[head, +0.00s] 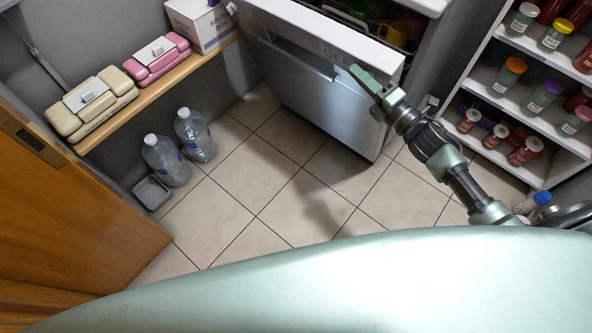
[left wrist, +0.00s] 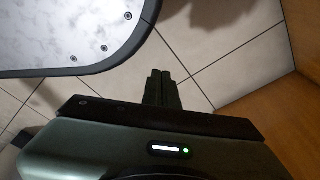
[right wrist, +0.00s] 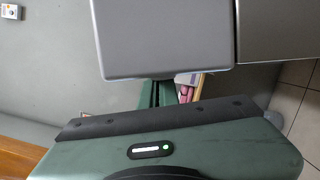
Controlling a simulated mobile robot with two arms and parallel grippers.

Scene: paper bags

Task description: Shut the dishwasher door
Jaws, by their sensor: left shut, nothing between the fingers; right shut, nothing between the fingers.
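The dishwasher door (head: 315,105) is silver with a white top edge and a recessed handle. It stands partly open and tilted, with a dark interior and a rack with items (head: 395,32) showing behind its top edge. My right gripper (head: 362,78) is shut and empty, at the front of the door near its upper right; I cannot tell whether it touches. In the right wrist view its fingers (right wrist: 156,93) sit by the lower edge of a grey panel. My left gripper (left wrist: 162,88) is shut and empty over floor tiles in the left wrist view; it is not in the head view.
A shelf of jars (head: 520,80) stands at the right, close to my right arm. A wooden ledge (head: 150,95) with cases and a box runs along the left, with water bottles (head: 165,160) on the floor below. A wooden door (head: 70,200) is at far left. The middle floor is clear.

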